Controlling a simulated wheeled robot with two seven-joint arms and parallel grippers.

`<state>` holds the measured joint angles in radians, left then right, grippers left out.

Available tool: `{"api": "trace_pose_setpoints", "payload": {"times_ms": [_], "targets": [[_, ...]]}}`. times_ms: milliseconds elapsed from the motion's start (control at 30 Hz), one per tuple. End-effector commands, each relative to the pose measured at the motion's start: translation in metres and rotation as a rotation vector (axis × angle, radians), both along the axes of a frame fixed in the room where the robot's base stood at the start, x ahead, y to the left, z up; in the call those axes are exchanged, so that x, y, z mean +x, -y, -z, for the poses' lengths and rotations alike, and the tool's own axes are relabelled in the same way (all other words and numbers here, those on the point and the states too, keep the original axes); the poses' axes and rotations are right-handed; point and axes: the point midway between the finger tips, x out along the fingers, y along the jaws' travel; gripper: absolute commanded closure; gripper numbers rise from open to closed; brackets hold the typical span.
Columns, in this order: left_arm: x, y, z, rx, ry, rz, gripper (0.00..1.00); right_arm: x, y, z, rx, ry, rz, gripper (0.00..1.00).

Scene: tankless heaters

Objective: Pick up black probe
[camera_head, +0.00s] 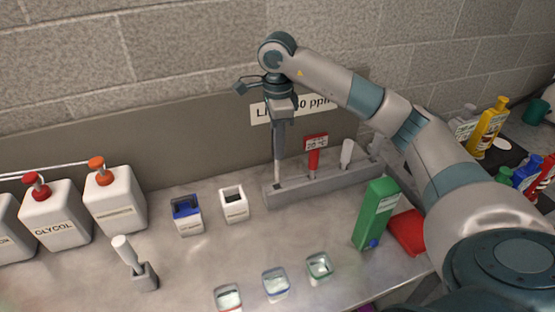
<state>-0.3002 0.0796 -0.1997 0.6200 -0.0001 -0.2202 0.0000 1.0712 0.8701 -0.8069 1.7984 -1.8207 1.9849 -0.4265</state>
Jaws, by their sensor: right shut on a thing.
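My right gripper (281,113) points down over the left end of a long grey rack (325,186) near the wall. It is shut on the upper part of the black probe (280,136), which looks dark grey here. The probe hangs upright below the jaws, and its thin pale lower part meets the rack's left end in the picture. I cannot tell whether its tip is still in its slot. A red probe (313,158) with a small display and a white probe (346,153) stand in the rack to the right. My left gripper is not in view.
A green box (376,212) and a red item (408,232) stand right of the rack. Blue and white open containers (234,204) are to its left. Small glass cups (276,284) lie in front. White jugs (114,200) and a white-handled tool (127,254) are at left.

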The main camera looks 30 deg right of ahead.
Motion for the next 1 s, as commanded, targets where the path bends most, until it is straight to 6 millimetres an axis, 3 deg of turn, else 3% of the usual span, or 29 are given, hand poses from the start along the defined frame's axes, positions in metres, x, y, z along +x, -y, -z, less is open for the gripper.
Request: {"api": "trace_pose_setpoints", "payload": {"times_ms": [233,1000], "targets": [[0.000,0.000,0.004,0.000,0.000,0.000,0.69,0.000,0.000,-0.015,0.000,0.000,0.000,1.00],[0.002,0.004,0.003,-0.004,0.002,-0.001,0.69,-0.004,-0.004,-0.018,-0.001,0.004,-0.002,1.00]]}}
